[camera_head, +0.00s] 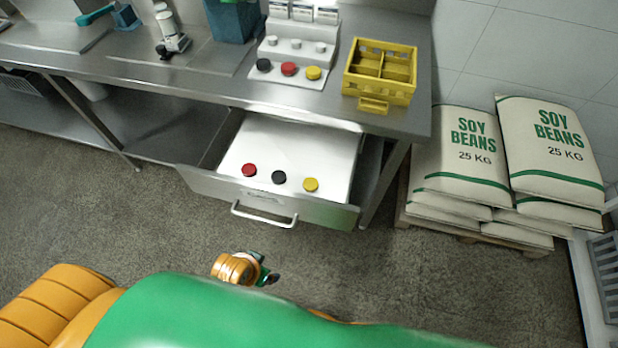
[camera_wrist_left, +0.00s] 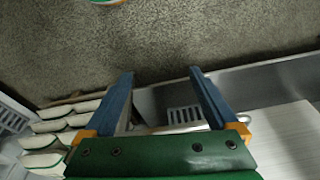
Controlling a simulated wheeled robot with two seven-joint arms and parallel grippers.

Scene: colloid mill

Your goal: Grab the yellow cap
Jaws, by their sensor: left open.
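A yellow cap (camera_head: 311,184) lies at the right of a row in the open drawer (camera_head: 265,206), beside a black cap (camera_head: 279,177) and a red cap (camera_head: 249,170). Another yellow cap (camera_head: 313,73) sits on the white stepped stand (camera_head: 285,50) on the counter, right of a red and a black one. My left gripper (camera_head: 268,274) appears small and partly hidden in front of the drawer, apart from the caps. In the left wrist view its blue fingers (camera_wrist_left: 160,90) are spread with nothing between them. No cap shows there. My right gripper is not seen.
A yellow crate (camera_head: 381,72) stands on the counter's right end. The drawer's handle (camera_head: 264,214) sticks out in front. Soy bean sacks (camera_head: 461,155) are stacked on a pallet at the right. The floor before the drawer is clear.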

